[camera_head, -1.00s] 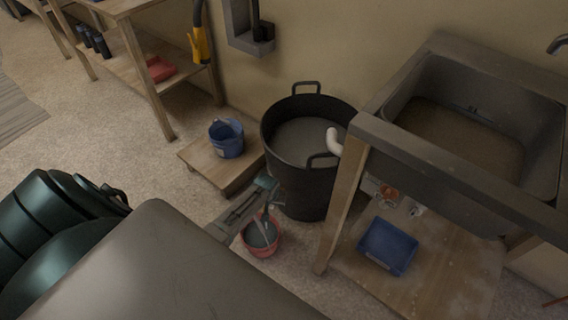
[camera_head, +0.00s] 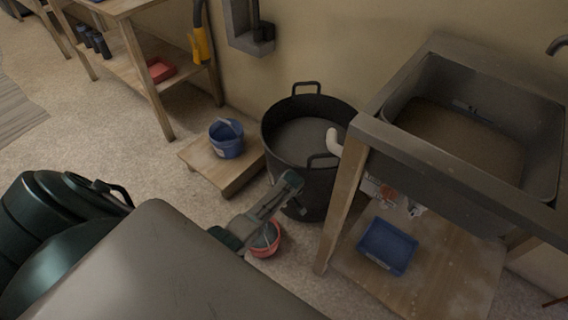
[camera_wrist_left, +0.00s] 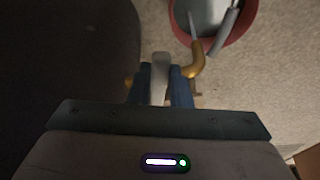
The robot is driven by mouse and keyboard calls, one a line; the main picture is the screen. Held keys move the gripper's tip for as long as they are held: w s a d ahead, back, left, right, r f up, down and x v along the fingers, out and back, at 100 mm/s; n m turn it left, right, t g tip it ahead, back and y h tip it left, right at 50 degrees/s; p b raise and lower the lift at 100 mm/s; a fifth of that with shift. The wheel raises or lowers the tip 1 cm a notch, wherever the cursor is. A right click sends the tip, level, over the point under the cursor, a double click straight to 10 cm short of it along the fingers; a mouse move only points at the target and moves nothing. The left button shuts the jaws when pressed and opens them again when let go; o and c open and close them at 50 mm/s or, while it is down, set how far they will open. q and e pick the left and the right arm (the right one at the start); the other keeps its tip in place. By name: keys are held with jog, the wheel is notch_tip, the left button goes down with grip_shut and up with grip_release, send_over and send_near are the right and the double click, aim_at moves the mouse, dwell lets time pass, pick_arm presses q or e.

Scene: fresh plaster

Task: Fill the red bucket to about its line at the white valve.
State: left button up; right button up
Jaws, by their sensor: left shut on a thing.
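The red bucket (camera_head: 265,240) stands on the floor by the black tub (camera_head: 318,180), partly hidden by my left arm. In the left wrist view the bucket (camera_wrist_left: 207,40) shows at the top, with a grey surface inside and its handle tilted to one side. The line is not visible. My left gripper (camera_wrist_left: 160,84) is shut on a pale lever, which I take for the white valve (camera_wrist_left: 160,62). A brass spout (camera_wrist_left: 197,62) beside it points toward the bucket. A thin pale streak above the spout may be a stream. My right gripper is not in view.
A blue bucket (camera_head: 227,139) stands on a low wooden platform (camera_head: 228,180) left of the tub. A sink on a wooden stand (camera_head: 340,205) is at the right, with a blue tray (camera_head: 387,246) on its shelf. A white pipe (camera_head: 334,142) curves over the tub.

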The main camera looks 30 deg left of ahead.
pick_arm(q)
jog(key=shift+w+d, duration=0.1)
jog(key=shift+w, duration=0.05)
jog(key=n, duration=0.1)
jog(key=w+n+b, duration=0.1)
jog(key=n, duration=0.1)
jog(key=w+n+g+b, duration=0.1)
jog(key=shift+w+d+n, duration=0.1)
jog(key=shift+d+n, duration=0.2)
jog(key=o, duration=0.8)
